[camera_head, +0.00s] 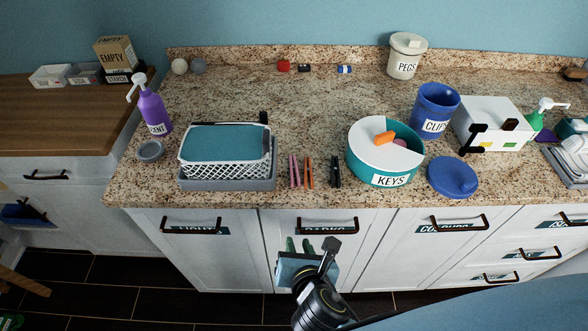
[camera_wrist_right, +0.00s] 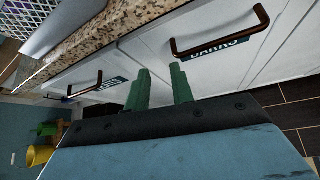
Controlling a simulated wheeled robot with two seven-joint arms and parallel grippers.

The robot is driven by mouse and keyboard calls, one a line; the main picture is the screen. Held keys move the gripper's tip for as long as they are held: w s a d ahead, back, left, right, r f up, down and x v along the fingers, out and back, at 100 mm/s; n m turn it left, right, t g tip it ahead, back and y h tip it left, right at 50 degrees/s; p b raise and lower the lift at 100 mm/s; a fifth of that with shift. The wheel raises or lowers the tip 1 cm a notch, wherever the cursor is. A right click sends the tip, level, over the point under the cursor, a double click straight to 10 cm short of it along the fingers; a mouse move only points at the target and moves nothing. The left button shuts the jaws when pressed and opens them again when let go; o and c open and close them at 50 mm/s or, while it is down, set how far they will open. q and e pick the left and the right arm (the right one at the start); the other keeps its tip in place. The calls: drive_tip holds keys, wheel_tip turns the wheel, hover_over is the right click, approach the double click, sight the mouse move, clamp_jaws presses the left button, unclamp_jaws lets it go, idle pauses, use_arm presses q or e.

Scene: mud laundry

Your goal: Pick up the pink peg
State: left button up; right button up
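The pink peg (camera_head: 294,170) lies on the granite counter near its front edge, just right of the white basket. An orange peg (camera_head: 308,172) lies close on its right, and a black peg (camera_head: 335,171) lies further right. My right gripper (camera_head: 298,244) is in front of the cabinet doors, below the counter edge and apart from the pegs. In the right wrist view its two green fingers (camera_wrist_right: 160,88) stand apart with nothing between them. The pink peg does not show in that view. My left gripper is not in view.
A white basket (camera_head: 226,162) with a teal top sits in a grey tray (camera_head: 225,185) left of the pegs. A teal KEYS container (camera_head: 366,170) stands to their right, with a blue lid (camera_head: 452,177) beyond. Cabinet handles (camera_head: 327,225) protrude below the counter (camera_head: 280,120). Counter behind the pegs is clear.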

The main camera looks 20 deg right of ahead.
wheel_tip(320, 180, up, 9)
drive_tip(key=d+n+t+h, duration=0.1)
drive_tip(key=n+t, duration=0.1)
drive_tip(key=n, duration=0.1)
approach(295, 181)
drive_tip(key=x, duration=0.3)
drive_tip(key=shift+b+x, duration=0.8)
drive_tip(key=shift+x, duration=2.1)
clamp_jaws()
wheel_tip(295, 181, up, 10)
drive_tip(key=p, duration=0.3)
drive_tip(key=shift+d, duration=0.1)
